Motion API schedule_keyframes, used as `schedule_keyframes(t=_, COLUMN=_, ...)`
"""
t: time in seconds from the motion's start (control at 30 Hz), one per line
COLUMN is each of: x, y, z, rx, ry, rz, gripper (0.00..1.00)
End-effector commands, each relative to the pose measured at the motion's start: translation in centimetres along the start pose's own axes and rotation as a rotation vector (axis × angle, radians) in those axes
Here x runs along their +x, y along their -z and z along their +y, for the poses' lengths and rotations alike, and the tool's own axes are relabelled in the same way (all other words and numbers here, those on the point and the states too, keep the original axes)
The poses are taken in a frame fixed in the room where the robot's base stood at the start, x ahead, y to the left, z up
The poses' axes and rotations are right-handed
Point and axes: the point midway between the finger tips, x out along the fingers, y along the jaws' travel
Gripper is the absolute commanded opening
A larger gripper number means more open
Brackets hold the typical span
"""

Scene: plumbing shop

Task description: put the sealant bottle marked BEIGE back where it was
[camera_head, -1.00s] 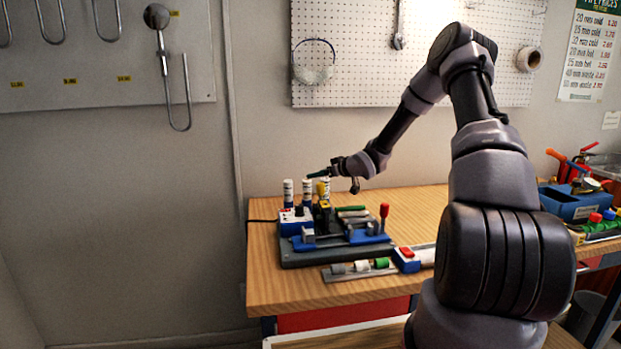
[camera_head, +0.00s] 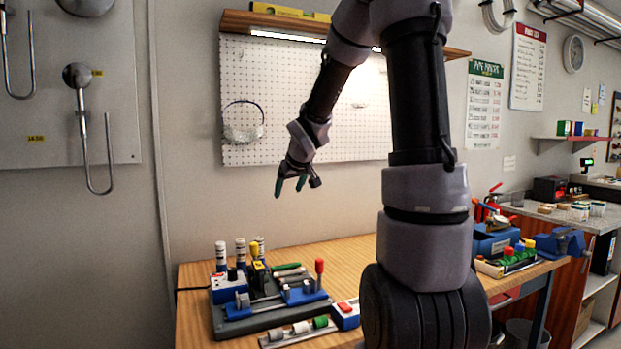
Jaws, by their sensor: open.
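Several white bottles stand upright at the left back of the workbench, behind the blue and grey tool board: a left one (camera_head: 221,254), a middle one (camera_head: 240,251) and a right one (camera_head: 260,243). The right bottle is partly hidden by a yellow-topped tool. The labels are too small to read, so I cannot tell which is marked BEIGE. My gripper (camera_head: 290,188) is open and empty, with its dark green fingers pointing down. It hangs in front of the wall, well above the bench and apart from the bottles.
The tool board (camera_head: 256,318) carries blue fixtures and a red-handled tool (camera_head: 319,272). A tray of coloured rollers (camera_head: 298,331) lies at its front. The bench top (camera_head: 338,258) is bare behind and right of the board. Blue toolboxes (camera_head: 493,241) stand far right.

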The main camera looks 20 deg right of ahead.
Motion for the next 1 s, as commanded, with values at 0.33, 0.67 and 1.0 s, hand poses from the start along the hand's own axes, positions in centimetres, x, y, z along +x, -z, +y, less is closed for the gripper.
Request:
schedule_keyframes(t=0.33, x=-17.9, y=-7.0, z=-2.4, rx=0.361, ry=-0.010, rz=-0.109, gripper=0.74)
schedule_keyframes(t=0.67, x=-25.9, y=-13.2, z=-6.6, rx=0.580, ry=0.168, rz=-0.187, gripper=0.74)
schedule_keyframes(t=1.0, x=-26.4, y=-13.7, z=-7.0, rx=0.594, ry=0.185, rz=-0.196, gripper=0.74)
